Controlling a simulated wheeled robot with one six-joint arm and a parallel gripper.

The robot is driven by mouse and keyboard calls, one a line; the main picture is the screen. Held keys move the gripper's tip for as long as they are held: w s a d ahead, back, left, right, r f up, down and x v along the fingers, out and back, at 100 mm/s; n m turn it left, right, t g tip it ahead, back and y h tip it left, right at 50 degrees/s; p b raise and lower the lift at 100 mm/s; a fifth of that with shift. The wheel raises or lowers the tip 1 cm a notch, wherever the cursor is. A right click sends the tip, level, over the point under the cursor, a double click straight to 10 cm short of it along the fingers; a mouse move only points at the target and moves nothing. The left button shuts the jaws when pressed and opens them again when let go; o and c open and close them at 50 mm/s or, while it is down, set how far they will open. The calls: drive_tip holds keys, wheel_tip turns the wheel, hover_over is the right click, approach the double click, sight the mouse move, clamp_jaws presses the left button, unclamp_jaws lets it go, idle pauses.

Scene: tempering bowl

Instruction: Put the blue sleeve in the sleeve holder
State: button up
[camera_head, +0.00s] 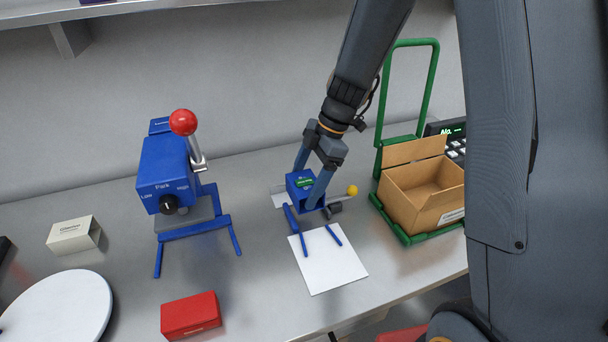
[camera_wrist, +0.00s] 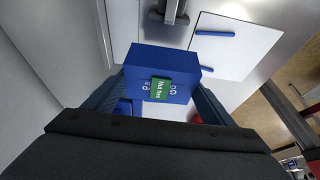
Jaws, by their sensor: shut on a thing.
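The blue sleeve (camera_head: 301,184) is a box with a green label, held between my gripper's fingers (camera_head: 312,182). In the wrist view the blue sleeve (camera_wrist: 163,65) spans the space between both fingers (camera_wrist: 160,98). My gripper is shut on it above the middle of the counter. Just below and beside it is a small stand with blue bars (camera_head: 292,220) and a grey lever with a yellow ball (camera_head: 352,190). I cannot tell whether this stand is the sleeve holder, or whether the sleeve touches it. The sleeve's underside is hidden.
A blue machine (camera_head: 164,166) with a red-ball lever stands left. A white box (camera_head: 74,236), a red box (camera_head: 190,316) and a white disc (camera_head: 60,308) lie on the counter. A white sheet (camera_head: 333,268) lies in front. A cardboard box (camera_head: 425,205) on a green frame stands right.

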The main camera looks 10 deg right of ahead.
drive_tip(key=shift+d+f+b, duration=0.1)
drive_tip(key=shift+f+b, duration=1)
drive_tip(key=shift+f, duration=1.3)
drive_tip(key=shift+f+b, duration=0.85)
drive_tip(key=shift+b, duration=0.05)
drive_tip(key=shift+b, duration=0.65)
drive_tip(key=o, duration=1.1)
drive_tip(key=shift+d, duration=0.1)
drive_tip(key=b+v, duration=0.2)
drive_tip(key=v, duration=0.5)
drive_tip(key=shift+r, duration=0.4)
drive_tip(key=shift+d, duration=0.15)
